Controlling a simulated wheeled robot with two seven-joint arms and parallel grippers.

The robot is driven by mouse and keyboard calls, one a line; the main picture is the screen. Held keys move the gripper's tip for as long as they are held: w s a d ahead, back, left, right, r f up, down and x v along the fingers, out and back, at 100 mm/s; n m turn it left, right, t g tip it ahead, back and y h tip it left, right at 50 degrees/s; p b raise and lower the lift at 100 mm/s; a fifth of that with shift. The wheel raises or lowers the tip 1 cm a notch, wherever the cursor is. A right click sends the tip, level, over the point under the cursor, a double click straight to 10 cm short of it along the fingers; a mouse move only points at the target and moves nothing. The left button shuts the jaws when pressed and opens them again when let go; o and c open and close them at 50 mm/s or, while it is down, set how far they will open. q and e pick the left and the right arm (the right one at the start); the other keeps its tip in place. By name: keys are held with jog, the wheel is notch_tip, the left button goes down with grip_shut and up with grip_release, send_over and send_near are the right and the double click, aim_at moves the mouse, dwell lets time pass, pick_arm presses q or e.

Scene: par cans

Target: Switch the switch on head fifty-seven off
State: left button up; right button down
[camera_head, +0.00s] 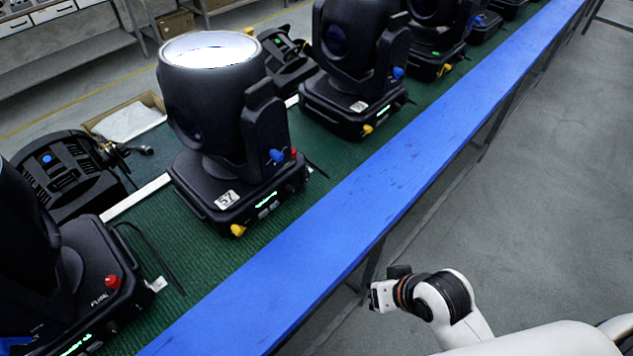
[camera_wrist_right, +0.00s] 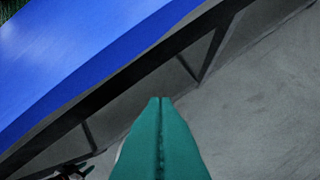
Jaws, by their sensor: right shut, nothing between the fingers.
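Head fifty-seven (camera_head: 212,110) is a black moving-head light with its lens facing up and a white "57" label (camera_head: 227,198) on its base. The base front has a lit green display (camera_head: 265,201), small grey controls (camera_head: 268,210) beside it, a yellow knob (camera_head: 238,230), a blue knob (camera_head: 276,156) and a red part (camera_head: 293,154). I cannot make out which small part is the switch or its position. My right gripper (camera_head: 376,296) is out over the floor side of the blue rail, apart from the head. In the right wrist view its teal fingers (camera_wrist_right: 161,100) are shut and empty.
A blue rail (camera_head: 340,225) edges the green bench top (camera_head: 190,245). A similar head (camera_head: 350,60) stands farther along; another (camera_head: 85,270), with a red knob labelled FUSE (camera_head: 113,282), is at left. The grey floor (camera_head: 540,170) beside the bench is clear.

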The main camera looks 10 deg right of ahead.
aim_at(306, 176)
jog(key=w+r+m+y, duration=0.1)
jog(key=w, duration=0.1)
jog(key=w+r+m+t+y, duration=0.1)
jog(key=w+m, duration=0.1)
jog(key=w, duration=0.1)
jog(key=w+a+r+m+t, duration=0.1)
jog(key=w, duration=0.1)
jog(key=shift+w+y, duration=0.3)
jog(key=shift+y, duration=0.1)
jog(key=w+r+m+t, duration=0.1)
jog(key=w+m, duration=0.1)
jog(key=w+r+m+t+y, duration=0.1)
jog(key=w+r+m, duration=0.1)
jog(key=w+r+m+t+y, duration=0.1)
jog(key=w, duration=0.1)
jog(key=shift+w+d+r+m, duration=0.1)
jog(key=shift+d+r+m, duration=0.15)
jog(key=shift+d+m, duration=0.15)
jog(key=shift+w+d+r+m+t+y, duration=0.1)
jog(key=shift+w+r+m+t+y, duration=0.2)
jog(key=shift+w+r+m, duration=0.2)
jog(key=shift+s, duration=0.1)
jog(key=p+x, duration=0.1)
jog(key=x, duration=0.3)
jog(key=p+x, duration=0.1)
jog(key=x, duration=0.4)
jog(key=p+x, duration=0.1)
jog(key=x, duration=0.4)
jog(key=shift+r, duration=0.35)
